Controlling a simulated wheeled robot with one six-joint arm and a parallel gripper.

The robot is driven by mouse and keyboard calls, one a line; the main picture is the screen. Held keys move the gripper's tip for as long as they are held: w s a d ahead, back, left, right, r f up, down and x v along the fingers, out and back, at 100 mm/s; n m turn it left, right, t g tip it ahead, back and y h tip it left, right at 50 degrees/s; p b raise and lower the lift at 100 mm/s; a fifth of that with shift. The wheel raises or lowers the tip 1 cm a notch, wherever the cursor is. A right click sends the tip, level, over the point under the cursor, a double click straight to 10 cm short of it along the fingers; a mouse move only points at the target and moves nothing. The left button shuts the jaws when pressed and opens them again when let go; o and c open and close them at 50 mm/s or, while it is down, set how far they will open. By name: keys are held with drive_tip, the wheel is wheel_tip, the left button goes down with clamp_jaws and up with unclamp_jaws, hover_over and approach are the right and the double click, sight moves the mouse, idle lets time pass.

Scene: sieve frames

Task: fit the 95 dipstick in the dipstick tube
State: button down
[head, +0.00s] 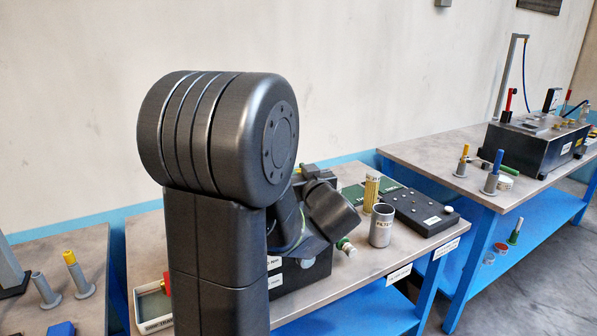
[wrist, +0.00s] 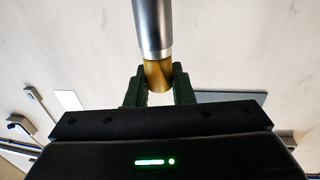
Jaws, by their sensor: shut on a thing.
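In the wrist view my gripper (wrist: 159,80) is shut on the yellow-brown end of a round piece (wrist: 158,72). A thicker, smooth grey cylinder (wrist: 152,25) runs from that end to the top edge of the picture. No number shows on it, so I cannot tell whether it is the 95 dipstick. In the head view my own arm hides the gripper and what it holds. I cannot make out the dipstick tube for certain; a dark block with white labels (head: 308,270) is partly hidden behind my arm.
A grey FILTER cup (head: 381,228), a yellow cylinder (head: 371,192) and a dark plate (head: 420,211) stand on the middle bench. A yellow-topped holder (head: 77,272) and an open grey holder (head: 45,290) stand at left. A dark machine box (head: 535,145) is on the right bench.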

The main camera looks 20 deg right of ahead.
drive_tip(key=shift+f, duration=0.15)
drive_tip(key=c, duration=1.2)
unclamp_jaws()
drive_tip(key=shift+o, duration=0.2)
drive_tip(key=s+a, duration=0.1)
drive_tip(key=s, duration=1.2)
drive_tip(key=shift+s+b, duration=0.3)
drive_tip(key=shift+s, duration=0.1)
